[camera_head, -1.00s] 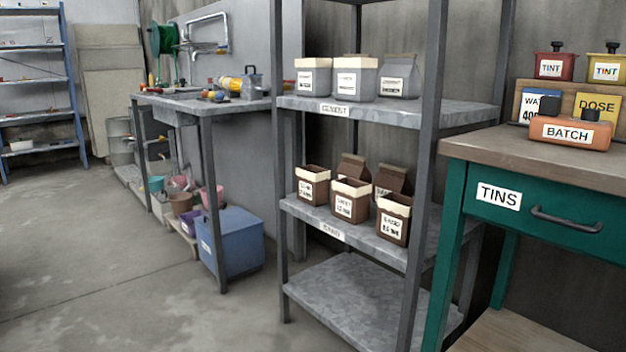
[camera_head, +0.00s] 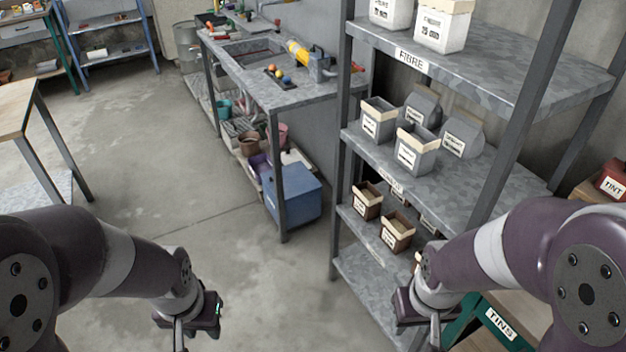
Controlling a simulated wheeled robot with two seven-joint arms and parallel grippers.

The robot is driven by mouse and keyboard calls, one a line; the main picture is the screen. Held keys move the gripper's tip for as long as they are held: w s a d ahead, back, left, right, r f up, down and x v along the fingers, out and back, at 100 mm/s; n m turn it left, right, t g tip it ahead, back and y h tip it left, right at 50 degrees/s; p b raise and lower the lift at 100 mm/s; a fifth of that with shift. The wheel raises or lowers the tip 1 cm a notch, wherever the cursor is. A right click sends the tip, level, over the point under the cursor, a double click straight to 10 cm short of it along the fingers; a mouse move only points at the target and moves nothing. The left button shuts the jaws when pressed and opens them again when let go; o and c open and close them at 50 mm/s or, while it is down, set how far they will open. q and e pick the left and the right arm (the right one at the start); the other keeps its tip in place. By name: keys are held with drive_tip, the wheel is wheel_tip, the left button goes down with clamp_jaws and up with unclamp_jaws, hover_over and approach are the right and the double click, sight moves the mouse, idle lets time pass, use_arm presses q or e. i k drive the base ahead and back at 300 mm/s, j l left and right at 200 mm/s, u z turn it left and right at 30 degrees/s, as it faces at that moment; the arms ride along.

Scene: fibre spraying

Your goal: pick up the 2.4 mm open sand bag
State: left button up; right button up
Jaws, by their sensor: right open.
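Brown open-topped sand bags with cream rims stand on the third shelf down. One is further left (camera_head: 367,200) and one nearer (camera_head: 397,232); the edge of another shows beside my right arm. Their size labels are too small to read, so I cannot tell which is 2.4 mm. My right gripper (camera_head: 420,325) hangs in front of the rack, below and apart from the bags, open, its tips at the bottom edge. My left gripper (camera_head: 190,325) is over the floor at lower left, partly cut off by the frame; its jaws are unclear.
Grey bags (camera_head: 416,150) stand on the shelf above, white fibre bags (camera_head: 442,25) on the top shelf. Rack posts (camera_head: 340,150) flank the sand shelf. A green bench labelled TINS (camera_head: 500,323) is at lower right, a blue box (camera_head: 292,195) left of the rack. Floor at left is clear.

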sight(366, 201)
drive_tip(key=i+j+u, duration=0.15)
drive_tip(key=i+u, duration=0.2)
drive_tip(key=i, duration=0.3)
drive_tip(key=i+u, duration=0.3)
drive_tip(key=i, duration=0.35)
drive_tip(key=i+z, duration=0.25)
drive_tip(key=z, duration=0.2)
drive_tip(key=i+j+z, duration=0.1)
drive_tip(key=i+z, duration=0.15)
drive_tip(key=z, duration=0.15)
drive_tip(key=i+j+z, duration=0.2)
drive_tip(key=z, duration=0.25)
drive_tip(key=i+j+z, duration=0.2)
drive_tip(key=z, duration=0.2)
drive_tip(key=i+j+z, duration=0.2)
drive_tip(key=z, duration=0.2)
drive_tip(key=i+j+z, duration=0.15)
drive_tip(key=z, duration=0.25)
drive_tip(key=i+j+z, duration=0.1)
drive_tip(key=j+z, duration=0.35)
drive_tip(key=i+j+z, duration=0.1)
drive_tip(key=z, duration=0.3)
drive_tip(key=j, duration=0.05)
